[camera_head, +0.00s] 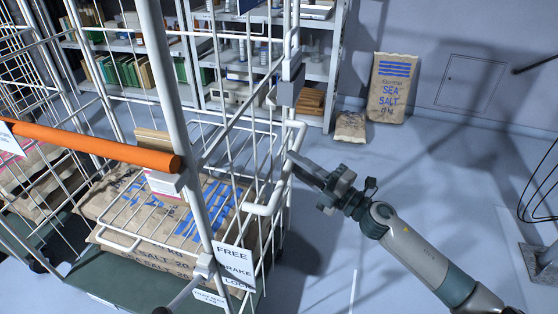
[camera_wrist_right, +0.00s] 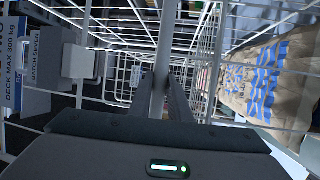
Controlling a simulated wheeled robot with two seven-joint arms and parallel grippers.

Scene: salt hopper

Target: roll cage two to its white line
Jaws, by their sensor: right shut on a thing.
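The roll cage (camera_head: 207,190), a white wire cage on a dark green deck, fills the left of the head view. An orange bar (camera_head: 95,147) crosses it. A sign on it reads FREE, BRAKE, LOCK (camera_head: 233,265). Brown sea salt sacks (camera_head: 130,205) lie inside. My right gripper (camera_head: 293,160) is at the cage's right side. In the right wrist view its jaws (camera_wrist_right: 165,92) are shut on an upright cage post (camera_wrist_right: 163,45). A thin white line (camera_head: 353,288) shows on the floor right of the cage. My left gripper is out of view.
Shelves (camera_head: 320,70) with bottles and boxes stand behind the cage. A sea salt sack (camera_head: 391,88) leans on the back wall, with a smaller sack (camera_head: 350,127) beside it. A wire object (camera_head: 540,205) stands at the far right. The floor between is open.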

